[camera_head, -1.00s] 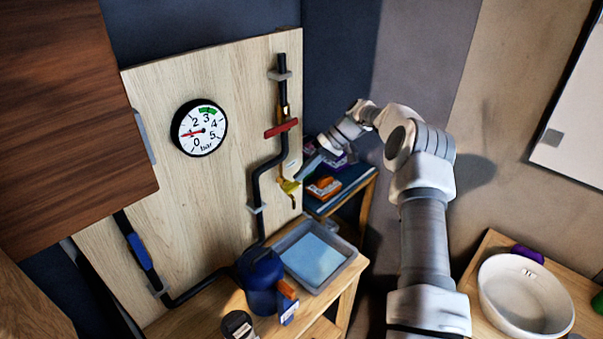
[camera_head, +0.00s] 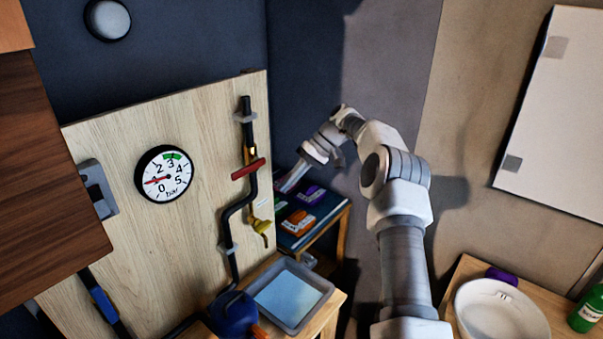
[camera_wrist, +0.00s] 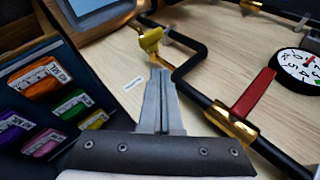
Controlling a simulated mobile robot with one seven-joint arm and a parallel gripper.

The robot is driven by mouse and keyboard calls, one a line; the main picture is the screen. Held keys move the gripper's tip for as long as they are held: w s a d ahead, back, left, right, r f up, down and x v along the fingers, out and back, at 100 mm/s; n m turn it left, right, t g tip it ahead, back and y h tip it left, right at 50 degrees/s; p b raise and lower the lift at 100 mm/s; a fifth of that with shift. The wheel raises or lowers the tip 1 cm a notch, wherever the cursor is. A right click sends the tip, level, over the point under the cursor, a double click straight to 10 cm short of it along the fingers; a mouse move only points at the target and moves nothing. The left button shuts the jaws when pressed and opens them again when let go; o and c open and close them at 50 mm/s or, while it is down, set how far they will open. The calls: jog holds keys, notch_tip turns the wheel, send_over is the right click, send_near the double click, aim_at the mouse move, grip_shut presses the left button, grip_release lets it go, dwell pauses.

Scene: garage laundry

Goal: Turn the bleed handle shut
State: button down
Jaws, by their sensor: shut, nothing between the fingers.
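A yellow bleed valve (camera_head: 259,225) sits low on the black pipe on the wooden board; it also shows in the wrist view (camera_wrist: 150,40). I cannot tell exactly how its small handle is turned. A red handle (camera_head: 248,168) lies crosswise on the pipe above it, on a brass valve, and shows in the wrist view (camera_wrist: 254,95). My gripper (camera_head: 283,190) is shut and empty, right of the board and above the yellow valve, apart from it. In the wrist view the shut fingers (camera_wrist: 160,72) point toward the yellow valve. The round gauge (camera_head: 163,174) has its red needle near 1.
A grey tray (camera_head: 321,294) with a light blue inside stands below the valve. A blue container (camera_head: 232,315) stands left of the tray. A white basin (camera_head: 500,312) is at the lower right.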

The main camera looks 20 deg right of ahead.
jog(key=shift+d+f+v, duration=0.35)
jog(key=shift+v, duration=1.75)
jog(key=s+a+r+t+h, duration=0.1)
jog(key=s+a+r+h, duration=0.2)
jog(key=s+a+r, duration=0.35)
jog(key=s+a+r+t+h, duration=0.1)
jog(key=s+a+r+h, duration=0.25)
jog(key=s+r, duration=0.55)
jog(key=s+d+f+m+t+h, duration=0.1)
jog(key=s+f+t, duration=0.1)
jog(key=s, duration=1)
jog(key=s+f+m+t+h, duration=0.1)
jog(key=s+f+m+t, duration=0.1)
jog(key=s, duration=1.1)
jog(key=shift+d+f+p, duration=0.25)
jog(key=shift+d+p, duration=0.1)
jog(key=shift+d, duration=0.05)
